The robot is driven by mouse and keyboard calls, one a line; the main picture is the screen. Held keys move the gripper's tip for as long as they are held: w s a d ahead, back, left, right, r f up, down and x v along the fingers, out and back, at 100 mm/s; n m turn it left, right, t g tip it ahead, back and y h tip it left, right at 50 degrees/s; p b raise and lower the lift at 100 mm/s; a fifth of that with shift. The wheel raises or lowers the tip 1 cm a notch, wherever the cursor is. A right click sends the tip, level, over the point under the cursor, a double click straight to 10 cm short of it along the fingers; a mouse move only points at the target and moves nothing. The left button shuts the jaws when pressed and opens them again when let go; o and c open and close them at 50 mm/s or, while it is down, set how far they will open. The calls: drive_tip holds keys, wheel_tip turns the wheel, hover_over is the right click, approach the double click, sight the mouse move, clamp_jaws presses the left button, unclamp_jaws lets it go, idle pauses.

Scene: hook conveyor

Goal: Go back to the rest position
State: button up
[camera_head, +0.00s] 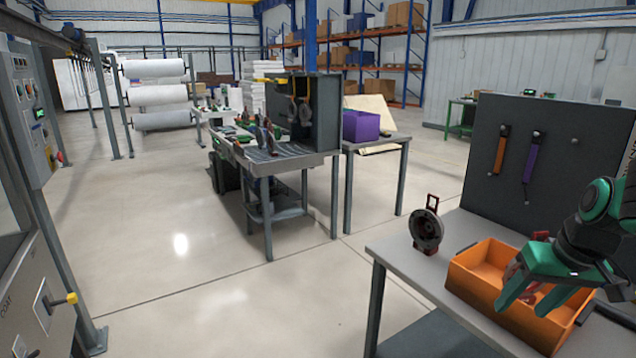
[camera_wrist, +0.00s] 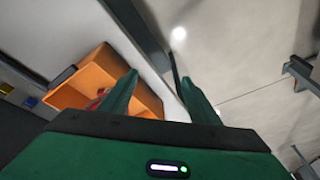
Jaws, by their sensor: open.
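My gripper (camera_head: 527,300) is green and shows at the lower right of the head view, above the orange bin (camera_head: 470,284). Its two fingers are apart with nothing between them. In the wrist view my gripper (camera_wrist: 158,92) points past the edge of the table toward the floor. The orange bin (camera_wrist: 88,72) lies to the left of the fingers there. A reddish part shows inside the bin, partly hidden by a finger. No marked rest position is visible.
A dark round part (camera_head: 427,230) stands on the near table (camera_head: 398,252). A dark pegboard (camera_head: 550,135) rises behind the bin, with an orange strap (camera_head: 500,152) and a purple strap (camera_head: 530,165). A conveyor workbench (camera_head: 285,165) stands mid-room. The floor (camera_head: 200,285) between is clear.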

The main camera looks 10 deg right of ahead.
drive_tip(key=s+a+f+m+g, duration=0.1)
drive_tip(key=s+a+m+g, duration=0.1)
drive_tip(key=s+a, duration=0.4)
drive_tip(key=s+g, duration=0.1)
drive_tip(key=s, duration=0.4)
drive_tip(key=shift+f+m+g, duration=0.3)
drive_tip(key=shift+m+g, duration=0.1)
drive_tip(key=shift+w+f, duration=0.25)
drive_tip(key=shift+w, duration=0.3)
